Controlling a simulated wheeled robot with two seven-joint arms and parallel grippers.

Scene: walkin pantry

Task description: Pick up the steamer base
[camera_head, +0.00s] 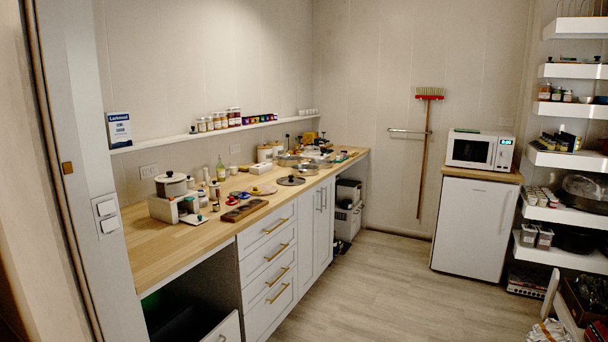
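A long wooden counter (147,252) runs along the left wall with many small kitchen items on it. Near its front left end stands a squat white appliance-like base (161,210) with a lidded pot (171,185) above it. It may be the steamer base, but at this size I cannot tell for sure. Metal pans (308,169) sit farther back on the counter, and a dark round lid (291,180) lies in front of them. Neither of my grippers shows in the head view.
White drawers (268,262) and an open dark bay are under the counter. A microwave (470,150) stands on a small white fridge (468,227) at the back. Loaded shelves (567,159) line the right wall. The floor (390,290) between is clear. A door frame (75,150) is close at left.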

